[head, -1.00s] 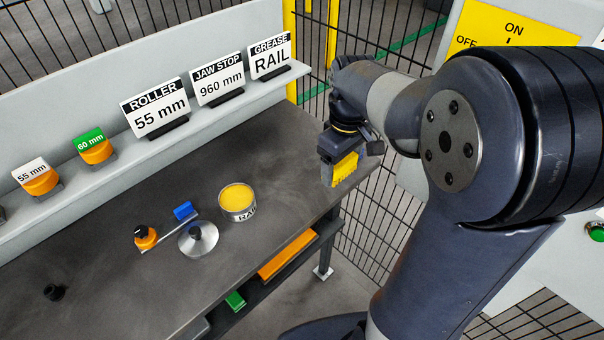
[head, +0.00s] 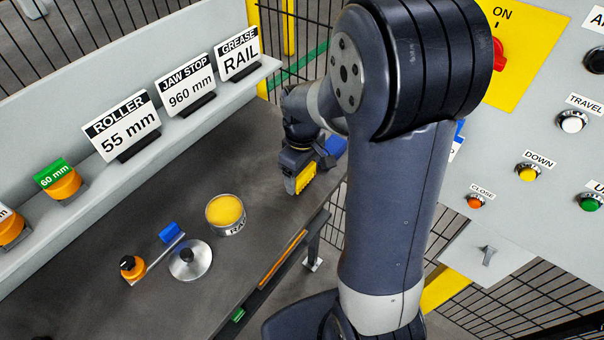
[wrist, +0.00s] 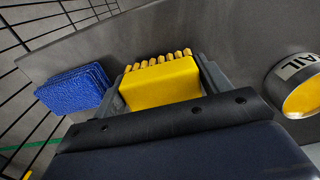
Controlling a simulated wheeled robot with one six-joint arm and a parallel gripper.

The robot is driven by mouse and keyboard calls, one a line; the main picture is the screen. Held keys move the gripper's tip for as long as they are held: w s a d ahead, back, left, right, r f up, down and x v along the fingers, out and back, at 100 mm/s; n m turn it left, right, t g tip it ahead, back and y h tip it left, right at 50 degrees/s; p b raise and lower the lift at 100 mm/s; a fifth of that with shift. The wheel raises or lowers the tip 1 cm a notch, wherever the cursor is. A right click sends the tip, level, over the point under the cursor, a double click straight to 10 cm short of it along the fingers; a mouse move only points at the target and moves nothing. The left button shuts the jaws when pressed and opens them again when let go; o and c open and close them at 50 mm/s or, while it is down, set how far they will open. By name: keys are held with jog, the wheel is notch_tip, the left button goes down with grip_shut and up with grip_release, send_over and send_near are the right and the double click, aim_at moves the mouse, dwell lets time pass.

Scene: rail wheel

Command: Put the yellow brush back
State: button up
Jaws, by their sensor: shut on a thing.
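The yellow brush (head: 306,178) is held by my gripper (head: 298,170) over the right end of the dark bench (head: 255,145). In the wrist view, the yellow brush (wrist: 162,88) sits between the two fingers of my gripper (wrist: 162,75), with its row of yellow tufts pointing away from me. I cannot tell whether it touches the bench top.
An open tin of yellow grease (head: 226,213) stands left of my gripper, and shows at the right in the wrist view. Signs (head: 122,125) line the shelf. A control panel (head: 550,130) is at right.

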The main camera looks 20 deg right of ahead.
jog(key=shift+f, duration=0.6)
jog(key=shift+f, duration=0.1)
jog(key=o, duration=1)
notch_tip(320, 180, up, 12)
jog(key=shift+r, duration=0.15)
